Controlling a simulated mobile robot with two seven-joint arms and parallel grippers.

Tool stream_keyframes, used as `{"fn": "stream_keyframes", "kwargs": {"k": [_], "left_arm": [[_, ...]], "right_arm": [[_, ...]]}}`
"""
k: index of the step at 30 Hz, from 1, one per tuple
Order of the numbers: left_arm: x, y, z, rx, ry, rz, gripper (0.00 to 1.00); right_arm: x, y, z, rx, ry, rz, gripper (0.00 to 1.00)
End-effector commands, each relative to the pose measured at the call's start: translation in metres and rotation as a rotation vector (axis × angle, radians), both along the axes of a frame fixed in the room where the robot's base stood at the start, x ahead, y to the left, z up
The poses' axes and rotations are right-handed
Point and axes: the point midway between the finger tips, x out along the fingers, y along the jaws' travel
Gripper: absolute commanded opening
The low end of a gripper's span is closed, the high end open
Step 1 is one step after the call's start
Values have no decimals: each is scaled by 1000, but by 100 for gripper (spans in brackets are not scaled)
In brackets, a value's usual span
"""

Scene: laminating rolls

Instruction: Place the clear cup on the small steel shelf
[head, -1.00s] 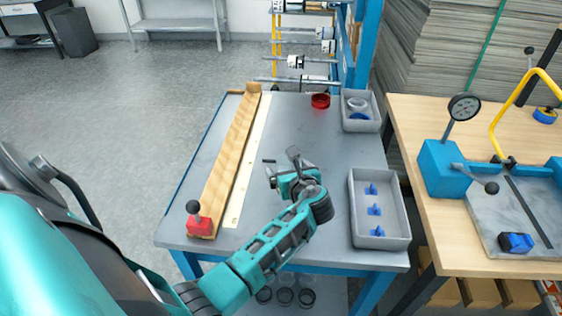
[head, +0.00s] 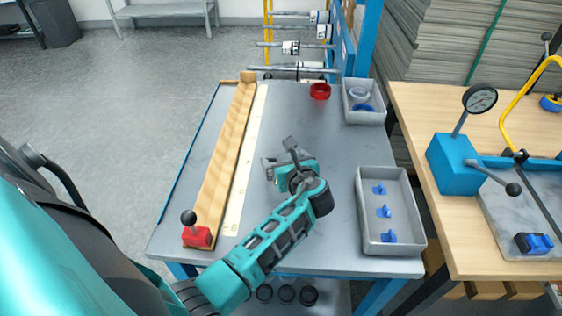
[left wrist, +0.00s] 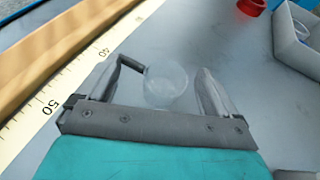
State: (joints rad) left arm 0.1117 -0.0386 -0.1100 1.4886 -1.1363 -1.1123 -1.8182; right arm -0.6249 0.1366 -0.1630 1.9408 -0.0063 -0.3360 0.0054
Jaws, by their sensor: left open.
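The clear cup (left wrist: 166,86) shows faintly in the left wrist view as a transparent round shape on the grey tabletop. It lies between the two fingers of my left gripper (left wrist: 168,70). The fingers stand apart on either side of it, and I cannot tell whether either touches it. In the head view my left gripper (head: 279,156) is open over the middle of the table, and I cannot make out the cup there. A grey steel shelf (head: 162,11) stands far back at the top left, cut off by the frame. My right gripper is not in view.
A wooden bar (head: 222,160) with a scale runs along the table's left side. A grey tray (head: 419,240) with blue parts and a grey bin (head: 348,112) line the right side. A red ring (head: 320,91) lies at the back. The tabletop between is mostly clear.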

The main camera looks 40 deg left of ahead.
Motion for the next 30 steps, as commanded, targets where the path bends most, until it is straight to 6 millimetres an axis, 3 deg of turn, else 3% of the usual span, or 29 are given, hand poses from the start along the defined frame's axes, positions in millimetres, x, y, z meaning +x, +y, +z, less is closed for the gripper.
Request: {"fn": "stream_keyframes", "kwargs": {"k": [3,27,30], "left_arm": [[0,0,0,0,0,0,94],[0,0,0,0,0,0,17],[0,0,0,0,0,1,16]], "right_arm": [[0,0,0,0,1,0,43],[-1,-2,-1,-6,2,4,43],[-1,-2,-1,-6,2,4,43]]}}
